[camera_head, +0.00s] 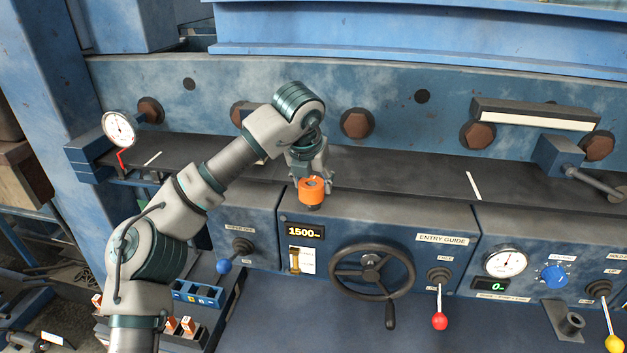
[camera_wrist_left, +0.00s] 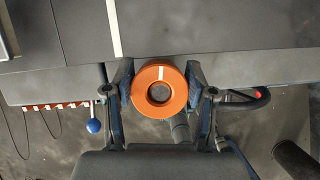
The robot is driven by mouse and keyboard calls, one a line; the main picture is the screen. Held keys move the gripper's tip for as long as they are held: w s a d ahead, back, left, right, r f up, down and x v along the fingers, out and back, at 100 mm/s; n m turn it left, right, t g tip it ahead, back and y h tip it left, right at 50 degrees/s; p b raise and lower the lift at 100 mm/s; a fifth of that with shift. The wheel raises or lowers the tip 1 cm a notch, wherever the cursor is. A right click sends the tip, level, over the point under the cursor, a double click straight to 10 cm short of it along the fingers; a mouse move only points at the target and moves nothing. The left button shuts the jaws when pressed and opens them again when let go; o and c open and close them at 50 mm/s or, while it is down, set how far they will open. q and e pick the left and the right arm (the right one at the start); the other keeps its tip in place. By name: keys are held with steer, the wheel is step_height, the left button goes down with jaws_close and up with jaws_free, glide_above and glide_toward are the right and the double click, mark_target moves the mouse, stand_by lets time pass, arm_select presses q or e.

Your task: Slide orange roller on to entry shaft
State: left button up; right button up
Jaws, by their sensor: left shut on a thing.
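The orange roller (camera_head: 312,190) is a short ring with a round centre hole, held above the front edge of the dark ledge. In the left wrist view the roller (camera_wrist_left: 159,91) sits between both fingers, its hole facing the camera and a pale mark on its rim. My left gripper (camera_head: 311,180) is shut on it; its fingers also show in the left wrist view (camera_wrist_left: 159,95). A short dark upright cylinder (camera_head: 571,323) stands on a bracket at the lower right, apart from the roller. I cannot tell whether this is the entry shaft. My right gripper is out of view.
Below the roller is a blue panel with a handwheel (camera_head: 370,270), a red-knobbed lever (camera_head: 439,319) and a blue-knobbed lever (camera_head: 224,266). A round gauge (camera_head: 119,128) stands at the left. A yellow-knobbed lever (camera_head: 614,343) is near the dark cylinder. The dark ledge (camera_head: 420,180) is mostly clear.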

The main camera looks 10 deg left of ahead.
arm_select(q)
steer(key=shift+f+b, duration=0.4)
steer(key=shift+f, duration=0.15)
steer(key=o, duration=1.4)
